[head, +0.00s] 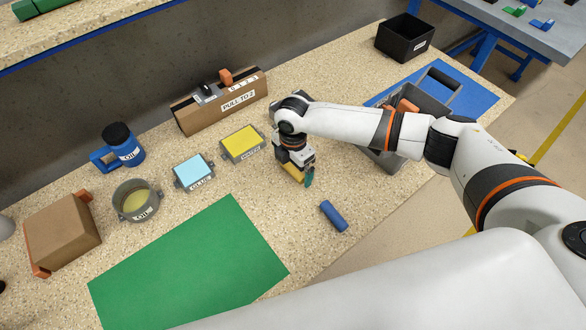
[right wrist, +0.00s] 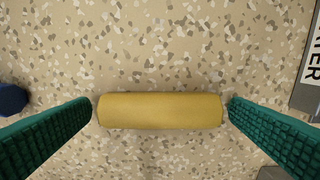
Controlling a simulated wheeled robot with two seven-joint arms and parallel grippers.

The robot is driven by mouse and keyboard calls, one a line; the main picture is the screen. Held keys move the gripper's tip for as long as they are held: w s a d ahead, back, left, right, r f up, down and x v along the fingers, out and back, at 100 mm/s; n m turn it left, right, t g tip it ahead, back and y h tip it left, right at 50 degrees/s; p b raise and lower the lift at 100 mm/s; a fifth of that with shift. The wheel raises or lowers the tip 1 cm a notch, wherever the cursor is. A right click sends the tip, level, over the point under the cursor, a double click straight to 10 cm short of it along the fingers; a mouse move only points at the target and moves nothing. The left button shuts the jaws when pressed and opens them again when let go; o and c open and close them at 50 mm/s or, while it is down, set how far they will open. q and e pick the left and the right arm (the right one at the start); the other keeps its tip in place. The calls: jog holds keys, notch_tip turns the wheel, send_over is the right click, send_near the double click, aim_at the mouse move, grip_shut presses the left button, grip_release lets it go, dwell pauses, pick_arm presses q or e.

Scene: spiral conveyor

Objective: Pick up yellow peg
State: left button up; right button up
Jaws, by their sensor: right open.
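The yellow peg (right wrist: 160,110) lies on its side on the speckled table in the right wrist view. Its long axis runs across from one green finger to the other, with its ends close to the fingertips. In the head view a small part of the yellow peg (head: 291,171) shows under my right gripper (head: 297,176), which hides the rest. My right gripper, also in the right wrist view (right wrist: 160,104), is open around the peg. Whether the fingers touch it is unclear. My left gripper is not in view.
A blue peg (head: 333,216) lies to the right of the gripper. A yellow-topped box (head: 242,143) and a light-blue-topped box (head: 194,171) stand to the left. A green mat (head: 190,270) lies in front. A grey bin (head: 429,99) sits to the right, behind my right arm.

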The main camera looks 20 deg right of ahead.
jog(key=c, duration=1)
jog(key=shift+r, duration=0.15)
